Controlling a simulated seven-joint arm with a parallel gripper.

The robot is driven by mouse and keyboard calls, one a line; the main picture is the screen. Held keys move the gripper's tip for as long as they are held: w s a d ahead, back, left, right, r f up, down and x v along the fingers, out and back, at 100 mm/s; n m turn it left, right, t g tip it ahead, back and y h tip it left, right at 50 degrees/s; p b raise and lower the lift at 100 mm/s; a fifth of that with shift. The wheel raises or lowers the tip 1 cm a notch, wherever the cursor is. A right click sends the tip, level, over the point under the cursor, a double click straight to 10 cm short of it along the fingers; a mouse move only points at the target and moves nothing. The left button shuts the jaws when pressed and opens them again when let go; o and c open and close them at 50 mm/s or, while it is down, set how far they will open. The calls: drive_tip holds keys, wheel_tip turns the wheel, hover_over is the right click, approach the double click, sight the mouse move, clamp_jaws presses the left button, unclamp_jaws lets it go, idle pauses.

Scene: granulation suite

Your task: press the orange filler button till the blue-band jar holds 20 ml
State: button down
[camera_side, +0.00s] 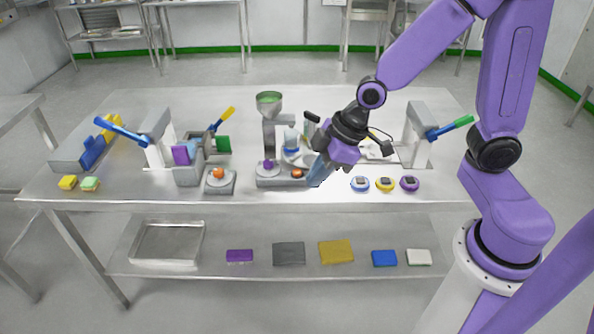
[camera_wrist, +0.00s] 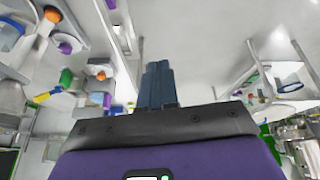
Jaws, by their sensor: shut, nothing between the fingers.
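The filler (camera_side: 270,135) stands mid-table with a green-filled funnel on top. Its base carries a purple button (camera_side: 268,166) and the orange button (camera_side: 297,173). The blue-band jar (camera_side: 291,142) stands behind the orange button, partly hidden by my arm; its fill level is too small to read. My gripper (camera_side: 315,183) is shut and empty, pointing down just right of the orange button; I cannot tell whether it touches. In the wrist view the shut fingers (camera_wrist: 157,72) point over bare steel. An orange button (camera_wrist: 51,14), seemingly the filler's, shows at upper left.
Another orange button (camera_side: 219,173) sits on a separate grey box to the left. Blue, yellow and purple round timers (camera_side: 385,184) lie right of my gripper. Lever presses (camera_side: 155,135) stand at left and right (camera_side: 418,135). The front table strip is mostly clear.

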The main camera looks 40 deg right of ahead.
drive_tip(key=w+d+f+m+t+h, duration=0.1)
drive_tip(key=w+d+f+t, duration=0.15)
drive_tip(key=w, duration=0.35)
drive_tip(key=w+d+f+m+t+h, duration=0.1)
drive_tip(key=w+d, duration=0.2)
drive_tip(key=w, duration=0.3)
drive_tip(key=t+h, duration=0.2)
hover_over(299, 173)
drive_tip(key=f, duration=0.1)
drive_tip(key=shift+w+f, duration=0.1)
drive_tip(key=shift+f, duration=0.1)
drive_tip(key=shift+f, duration=4.4)
drive_tip(key=shift+f, duration=0.25)
drive_tip(key=shift+f, duration=0.2)
